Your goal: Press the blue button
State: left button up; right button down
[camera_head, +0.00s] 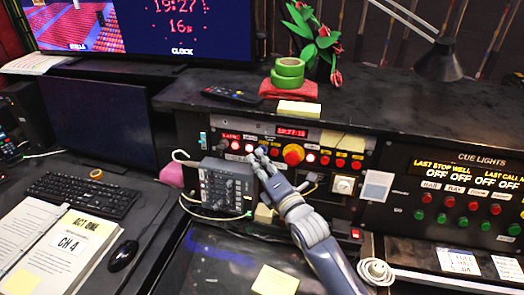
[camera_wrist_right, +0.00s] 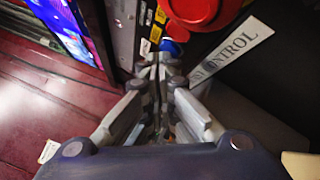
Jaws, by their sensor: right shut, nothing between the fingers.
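The blue button (camera_wrist_right: 172,47) shows as a small blue patch just beyond the fingertips in the right wrist view, partly hidden by them. I cannot tell whether the fingertips touch it. In the head view I cannot make out the blue button; my gripper covers part of the button row. My right gripper (camera_head: 259,157) is shut and empty, its tips at the panel, left of a big red button (camera_head: 293,154). The gripper also shows in the wrist view (camera_wrist_right: 158,65), pointing at the panel. My left gripper is not in view.
The big red button also shows beside the tips in the wrist view (camera_wrist_right: 200,10). Small lit buttons (camera_head: 325,159) line the panel. A cue lights panel (camera_head: 455,190) is at the right, a keyboard (camera_head: 82,194) at the left.

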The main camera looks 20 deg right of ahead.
jog(key=shift+s+a+r+p, duration=0.1)
jog(key=shift+s+a+p, duration=0.25)
jog(key=shift+s, duration=0.25)
jog(key=s+a, duration=0.1)
jog(key=s+a+p, duration=0.1)
jog(key=s+p, duration=0.1)
jog(key=s, duration=0.1)
jog(key=shift+a+r, duration=0.35)
jog(key=shift+a, duration=0.05)
dwell(0.6)
